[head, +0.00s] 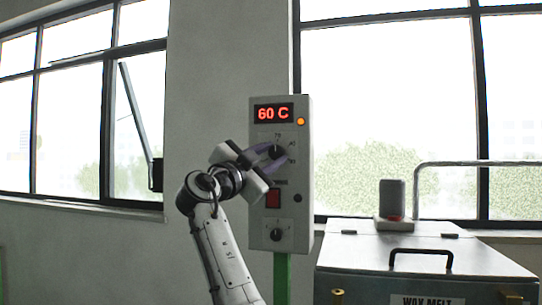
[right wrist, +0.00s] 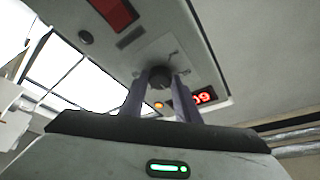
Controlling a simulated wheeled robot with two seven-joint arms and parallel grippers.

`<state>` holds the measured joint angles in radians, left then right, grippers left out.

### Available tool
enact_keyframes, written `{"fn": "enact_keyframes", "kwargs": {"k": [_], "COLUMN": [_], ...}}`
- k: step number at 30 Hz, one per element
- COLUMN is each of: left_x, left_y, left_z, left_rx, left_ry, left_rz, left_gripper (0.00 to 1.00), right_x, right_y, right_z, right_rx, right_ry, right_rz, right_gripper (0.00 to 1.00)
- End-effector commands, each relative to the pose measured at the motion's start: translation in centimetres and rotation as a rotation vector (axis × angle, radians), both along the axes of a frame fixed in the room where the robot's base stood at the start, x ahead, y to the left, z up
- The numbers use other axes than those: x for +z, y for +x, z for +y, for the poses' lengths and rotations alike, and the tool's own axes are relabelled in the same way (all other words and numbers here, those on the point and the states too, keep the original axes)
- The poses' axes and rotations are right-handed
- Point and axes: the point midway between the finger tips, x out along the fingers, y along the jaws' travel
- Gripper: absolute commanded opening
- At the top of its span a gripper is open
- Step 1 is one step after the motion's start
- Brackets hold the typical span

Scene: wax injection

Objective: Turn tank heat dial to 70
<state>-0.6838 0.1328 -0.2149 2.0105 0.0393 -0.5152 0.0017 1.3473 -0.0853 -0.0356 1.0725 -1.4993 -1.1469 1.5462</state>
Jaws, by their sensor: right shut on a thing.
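The tank heat dial (head: 277,151) is a dark round knob on a pale control box (head: 260,222). The red display (head: 273,113) above it reads 60 C. My right gripper (head: 280,153) reaches the dial from the left, its purple-grey fingers on either side of the knob. In the right wrist view the fingers are shut on the black dial (right wrist: 160,76), and the box appears upside down with part of the display (right wrist: 204,96) showing. The dial's pointer is hidden by the fingers. My left gripper is not in view.
Below the dial are a red switch (head: 273,198) and a second dark knob (head: 277,234). An orange lamp (head: 301,121) is lit beside the display. A metal wax melt tank (head: 345,252) with a black-handled lid stands at the right.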

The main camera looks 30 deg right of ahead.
Motion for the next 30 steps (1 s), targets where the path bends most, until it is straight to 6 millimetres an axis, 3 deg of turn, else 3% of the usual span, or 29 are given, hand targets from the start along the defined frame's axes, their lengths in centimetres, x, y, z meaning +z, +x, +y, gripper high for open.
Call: {"fn": "enact_keyframes", "kwargs": {"k": [6,7,10,20,30], "left_x": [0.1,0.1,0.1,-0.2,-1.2], "left_y": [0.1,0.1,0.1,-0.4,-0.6], "left_z": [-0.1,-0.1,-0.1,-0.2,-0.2], "left_rx": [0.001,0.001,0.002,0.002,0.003], "left_ry": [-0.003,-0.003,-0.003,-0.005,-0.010], "left_rz": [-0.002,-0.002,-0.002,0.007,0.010], "left_gripper": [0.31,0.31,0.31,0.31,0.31], "right_x": [-0.1,-0.1,-0.1,-0.2,-1.9], "right_y": [0.0,0.0,0.0,-0.1,-2.4], "right_z": [0.0,0.0,0.0,0.3,5.4], "right_rx": [0.001,0.001,0.001,0.001,0.004], "right_ry": [0.001,0.001,0.001,-0.001,0.001], "right_rz": [0.001,0.001,0.001,0.001,0.000], "right_gripper": [0.07,0.34,0.48,0.48,0.48]}}
